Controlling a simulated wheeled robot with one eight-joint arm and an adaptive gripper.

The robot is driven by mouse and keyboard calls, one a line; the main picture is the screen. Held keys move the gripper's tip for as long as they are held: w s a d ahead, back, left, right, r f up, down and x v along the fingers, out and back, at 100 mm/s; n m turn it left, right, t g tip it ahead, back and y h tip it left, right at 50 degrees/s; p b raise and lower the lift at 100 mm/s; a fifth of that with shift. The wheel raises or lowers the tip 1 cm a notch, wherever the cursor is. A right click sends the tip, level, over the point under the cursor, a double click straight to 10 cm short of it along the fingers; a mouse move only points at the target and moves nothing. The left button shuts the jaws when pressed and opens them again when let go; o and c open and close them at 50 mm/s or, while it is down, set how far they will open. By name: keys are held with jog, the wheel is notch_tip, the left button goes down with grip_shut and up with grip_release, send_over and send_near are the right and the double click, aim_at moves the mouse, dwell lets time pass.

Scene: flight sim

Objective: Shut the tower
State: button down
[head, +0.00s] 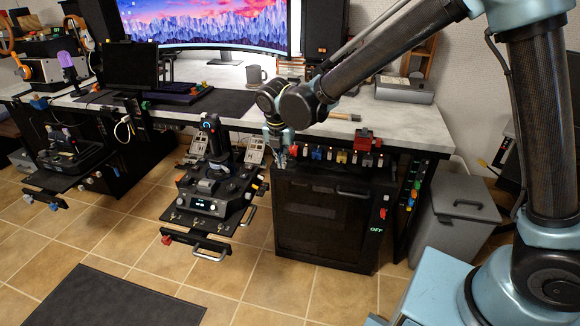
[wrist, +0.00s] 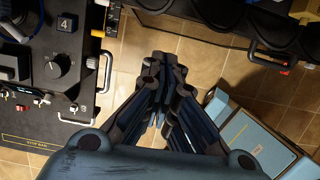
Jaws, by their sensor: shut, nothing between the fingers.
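The black tower (head: 322,226) stands on the floor under the right part of the desk. It has a dark front panel, a bar handle (head: 352,194) near the top, and a red switch (head: 383,213) above a green "OFF" label (head: 376,230). I cannot tell if its front is fully closed. My gripper (head: 281,158) points down just in front of the tower's upper left corner. In the wrist view, my gripper (wrist: 162,62) is shut and empty over the tiles. A black edge with a bar handle (wrist: 265,55) shows at upper right.
A joystick console (head: 212,185) with front handles sticks out left of the tower; its dial panel (wrist: 60,66) fills the wrist view's left. A row of switches (head: 340,157) runs under the desk edge. A grey bin (head: 452,230) stands right.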

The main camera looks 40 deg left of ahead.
jog(key=t, duration=0.1)
send_near(321, 181)
jog(key=s+d+r, duration=0.3)
jog(key=s, duration=0.4)
jog(key=shift+t+y, duration=0.3)
jog(key=shift+w+a+f, duration=0.35)
jog(key=shift+w+f, duration=0.8)
jog(key=shift+f, duration=0.4)
jog(key=shift+w+a+f, duration=0.3)
jog(key=shift+w+f, duration=0.85)
jog(key=shift+f, duration=0.4)
jog(key=shift+w+a+f, duration=0.35)
jog(key=shift+w+f, duration=0.8)
jog(key=shift+f, duration=0.45)
